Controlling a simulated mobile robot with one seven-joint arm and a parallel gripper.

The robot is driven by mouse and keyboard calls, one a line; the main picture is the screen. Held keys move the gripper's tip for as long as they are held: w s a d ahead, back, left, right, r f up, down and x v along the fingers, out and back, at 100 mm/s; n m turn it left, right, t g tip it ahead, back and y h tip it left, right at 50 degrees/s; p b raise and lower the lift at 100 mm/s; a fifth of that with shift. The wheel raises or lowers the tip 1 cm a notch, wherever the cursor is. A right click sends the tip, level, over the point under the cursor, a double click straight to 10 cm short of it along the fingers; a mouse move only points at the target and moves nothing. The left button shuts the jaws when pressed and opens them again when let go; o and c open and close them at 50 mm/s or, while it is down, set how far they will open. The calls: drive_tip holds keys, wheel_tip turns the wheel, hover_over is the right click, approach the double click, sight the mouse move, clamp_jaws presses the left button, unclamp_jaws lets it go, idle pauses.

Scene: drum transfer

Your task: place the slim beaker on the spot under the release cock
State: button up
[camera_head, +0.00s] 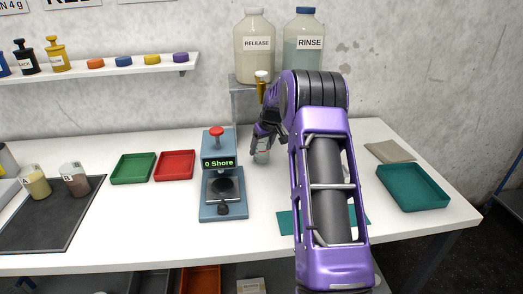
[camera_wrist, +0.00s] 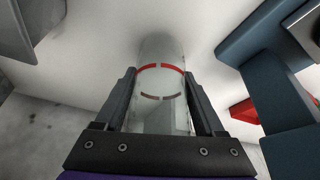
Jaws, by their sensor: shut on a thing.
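The slim beaker (camera_head: 261,157) is a clear glass cylinder held low over the white table behind the hardness tester. In the wrist view the beaker (camera_wrist: 160,108) stands between both fingers and shows a red band and a darker mark below it. My gripper (camera_wrist: 160,84) is shut on it; in the head view my gripper (camera_head: 263,146) is partly hidden by my arm. The RELEASE bottle (camera_head: 255,55) stands on a grey stand, with a brass cock with a pale knob (camera_head: 261,86) in front, above and behind my gripper. The spot under the cock cannot be made out.
The blue-grey tester (camera_head: 222,185) reading "0 Shore" stands just left of the beaker. The RINSE bottle (camera_head: 303,58) is beside the RELEASE bottle. Green (camera_head: 133,168) and red (camera_head: 175,165) trays lie left; a teal tray (camera_head: 412,187) lies right.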

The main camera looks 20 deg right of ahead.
drive_tip(key=shift+f, duration=0.65)
drive_tip(key=shift+f, duration=0.15)
drive_tip(key=o, duration=1.3)
drive_tip(key=shift+r, duration=0.5)
drive_tip(key=v, duration=1.1)
drive_tip(key=shift+s+r, duration=0.1)
drive_tip(key=shift+s, duration=0.15)
